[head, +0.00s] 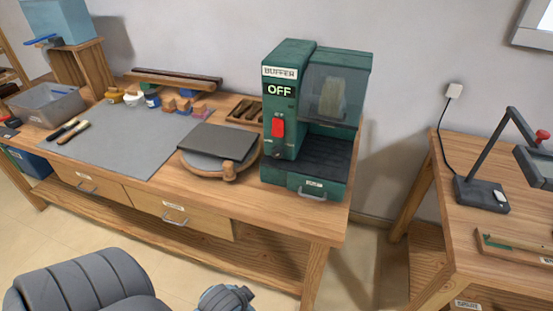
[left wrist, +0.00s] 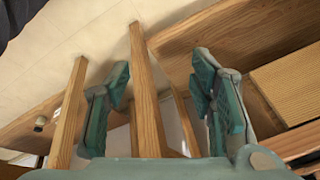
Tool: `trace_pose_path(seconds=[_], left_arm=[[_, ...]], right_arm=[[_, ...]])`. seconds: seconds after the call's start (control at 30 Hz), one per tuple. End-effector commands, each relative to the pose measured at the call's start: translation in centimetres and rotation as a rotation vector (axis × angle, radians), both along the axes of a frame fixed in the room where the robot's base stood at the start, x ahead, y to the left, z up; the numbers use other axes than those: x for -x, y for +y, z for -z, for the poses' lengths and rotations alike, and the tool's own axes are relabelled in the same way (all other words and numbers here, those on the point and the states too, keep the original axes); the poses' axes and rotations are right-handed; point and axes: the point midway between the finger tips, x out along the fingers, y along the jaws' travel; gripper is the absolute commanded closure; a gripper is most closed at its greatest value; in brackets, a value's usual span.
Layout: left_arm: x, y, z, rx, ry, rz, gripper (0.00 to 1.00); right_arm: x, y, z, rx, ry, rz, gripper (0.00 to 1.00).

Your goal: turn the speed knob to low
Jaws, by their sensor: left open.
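The green buffer machine (head: 310,120) stands at the right end of the workbench. Its front has a "BUFFER" label, a display (head: 279,90) reading OFF and a red switch (head: 278,127). A clear hood (head: 332,95) covers a pale wheel above a dark tray. In the left wrist view my left gripper (left wrist: 160,85) is open and empty, with wooden frame parts behind its fingers. It does not show clearly in the head view, and my right gripper is not in view.
The workbench (head: 285,212) also holds a round board (head: 247,163) with a dark plate, a grey mat (head: 120,140), small jars, blocks and a grey bin (head: 48,103). A second table (head: 500,250) with a lamp (head: 483,192) stands at right, across a gap.

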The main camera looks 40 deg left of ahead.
Motion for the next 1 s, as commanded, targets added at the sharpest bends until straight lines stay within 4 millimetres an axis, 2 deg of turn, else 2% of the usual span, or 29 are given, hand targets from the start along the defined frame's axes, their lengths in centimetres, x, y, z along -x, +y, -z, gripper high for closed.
trace_pose_path(seconds=[0.03, 0.17, 0.2, 0.27, 0.33, 0.4, 0.53, 0.63, 0.77, 1.0], left_arm=[[-1.4, 1.7, -2.8, -0.110, -0.056, 0.085, 0.50], [-6.7, 8.2, -8.2, -0.609, -0.146, 0.434, 0.50], [-8.4, 9.9, -9.9, -0.788, -0.143, 0.556, 0.50], [-11.0, 11.7, -12.4, -1.062, -0.116, 0.742, 0.50], [-13.6, 12.7, -15.0, -1.377, -0.040, 0.959, 0.50], [-15.9, 12.8, -17.0, -1.667, 0.069, 1.165, 0.50], [-18.8, 11.7, -18.7, -2.075, 0.293, 1.461, 0.50], [-20.1, 11.3, -18.9, -2.208, 0.385, 1.561, 0.50], [-22.2, 11.9, -19.0, -2.219, 0.394, 1.565, 0.50], [-28.7, 14.2, -18.9, -2.214, 0.391, 1.560, 0.50]], right_arm=[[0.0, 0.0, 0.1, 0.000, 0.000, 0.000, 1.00], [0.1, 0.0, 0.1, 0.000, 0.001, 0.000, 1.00], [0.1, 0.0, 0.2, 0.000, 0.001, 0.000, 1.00], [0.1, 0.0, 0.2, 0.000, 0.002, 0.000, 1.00], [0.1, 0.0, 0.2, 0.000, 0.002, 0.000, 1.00], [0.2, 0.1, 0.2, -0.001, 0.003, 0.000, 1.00], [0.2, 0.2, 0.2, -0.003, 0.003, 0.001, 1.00], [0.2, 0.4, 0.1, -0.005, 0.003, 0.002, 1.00], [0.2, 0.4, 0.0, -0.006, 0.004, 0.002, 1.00], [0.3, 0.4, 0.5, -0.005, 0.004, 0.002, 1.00]])
